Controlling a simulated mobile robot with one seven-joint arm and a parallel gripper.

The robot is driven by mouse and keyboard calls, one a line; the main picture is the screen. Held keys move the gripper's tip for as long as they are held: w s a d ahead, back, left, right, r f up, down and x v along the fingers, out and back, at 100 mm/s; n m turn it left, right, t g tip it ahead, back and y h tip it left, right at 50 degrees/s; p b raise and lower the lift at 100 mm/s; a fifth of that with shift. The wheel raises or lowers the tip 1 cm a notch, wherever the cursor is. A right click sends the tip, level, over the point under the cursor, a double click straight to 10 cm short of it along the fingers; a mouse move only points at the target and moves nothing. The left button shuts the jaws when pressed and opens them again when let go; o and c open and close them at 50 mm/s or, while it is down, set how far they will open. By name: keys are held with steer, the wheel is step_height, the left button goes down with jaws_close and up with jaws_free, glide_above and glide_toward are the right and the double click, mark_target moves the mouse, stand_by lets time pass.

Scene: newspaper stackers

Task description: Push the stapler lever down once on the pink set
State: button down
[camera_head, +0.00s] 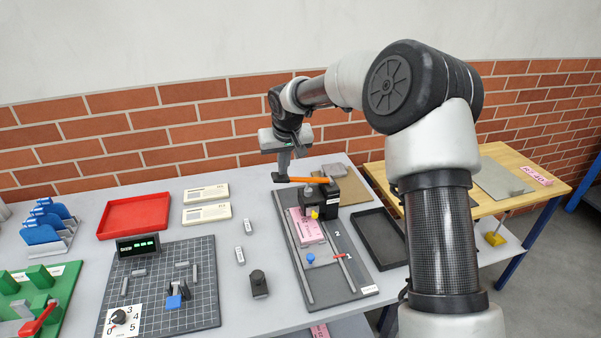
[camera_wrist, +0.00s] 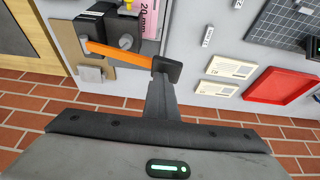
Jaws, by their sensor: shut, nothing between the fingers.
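The stapler (camera_head: 322,198) is a black block at the back of a grey board. Its orange lever (camera_head: 309,180) sticks out to the left with a dark knob (camera_head: 280,178) at the end; the lever looks nearly level. The lever also shows in the wrist view (camera_wrist: 120,53), with its knob (camera_wrist: 168,67). The pink set (camera_head: 305,227) lies on the board in front of the stapler, its far end by the stapler. My gripper (camera_head: 284,166) is shut and empty, pointing down, its fingertips right at the knob. I cannot tell whether they touch it.
A black tray (camera_head: 404,240) stands right of the board. A red tray (camera_head: 108,228) and two cream label cards (camera_head: 206,213) lie to the left. A dark grid board (camera_head: 205,318) is front left. The brick wall (camera_head: 190,140) is close behind the table.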

step_height(320, 180, up, 7)
steer(key=p, duration=0.4)
steer(key=shift+a+r, duration=0.15)
steer(key=shift+a, duration=0.05)
stand_by(0.7)
steer(key=s+d+r+h, duration=0.1)
steer(key=s+d+r, duration=0.2)
steer(key=s+r, duration=0.3)
steer(key=s+d+r, duration=0.3)
steer(key=s+d, duration=0.1)
steer(key=s, duration=0.5)
steer(key=s+d+r+h, duration=0.1)
steer(key=s+d+r, duration=0.2)
steer(key=s+r, duration=0.3)
steer(key=s+d+f+m, duration=0.1)
steer(key=s+d, duration=0.1)
steer(key=s, duration=0.8)
steer(key=s+d+f+m+t+y, duration=0.1)
steer(key=s+d+f, duration=0.1)
steer(key=s, duration=0.8)
steer(key=shift+f, duration=0.15)
